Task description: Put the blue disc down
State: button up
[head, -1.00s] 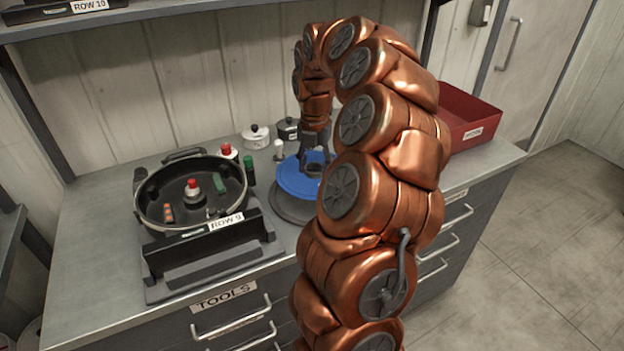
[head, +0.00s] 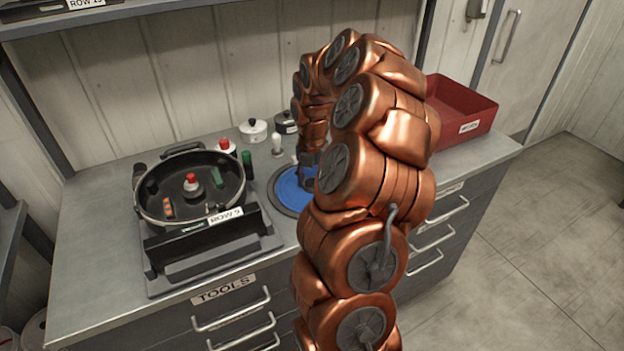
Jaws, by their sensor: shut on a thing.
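The blue disc (head: 288,191) is at the middle of the bench, over a dark round plate or mat (head: 272,201) whose rim shows around its left edge. My gripper (head: 306,178) is at the disc's right side and is shut on it. My copper-coloured arm hides the right part of the disc and most of the fingers. The disc looks level and very low; I cannot tell whether it touches the surface below.
A white pot (head: 253,130), a dark pot (head: 286,122) and a white-knobbed peg (head: 277,144) stand behind the disc. A red bin (head: 462,110) is at the right.

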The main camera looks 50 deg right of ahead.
jog(key=o, duration=1.1)
jog(key=shift+o, duration=0.2)
jog(key=shift+r, duration=0.1)
notch_tip(320, 180, up, 12)
jog(key=b, duration=0.2)
jog(key=shift+a, duration=0.1)
